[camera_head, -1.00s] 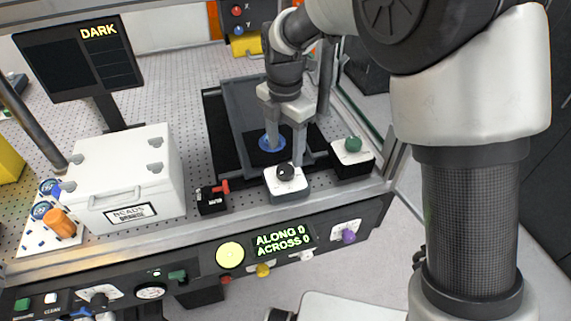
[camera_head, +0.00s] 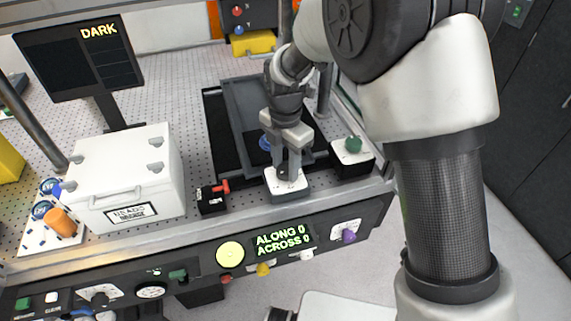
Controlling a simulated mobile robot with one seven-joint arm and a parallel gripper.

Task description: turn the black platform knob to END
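The black platform knob (camera_head: 283,173) sits on a small white-topped grey box (camera_head: 287,189) at the front edge of the bench, right of centre. My gripper (camera_head: 286,168) points down over this box, with its two pale grey fingers on either side of the knob. The fingers stand close together and look shut on the knob, which they partly hide. Any marks around the knob, including END, are too small or covered to read. The green display (camera_head: 283,242) reads ALONG 0 and ACROSS 0.
A green knob on a black box (camera_head: 352,160) stands close right of my gripper. A small black box with a red lever (camera_head: 212,200) is to the left. A white lidded case (camera_head: 125,175) and a screen reading DARK (camera_head: 80,58) stand further left.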

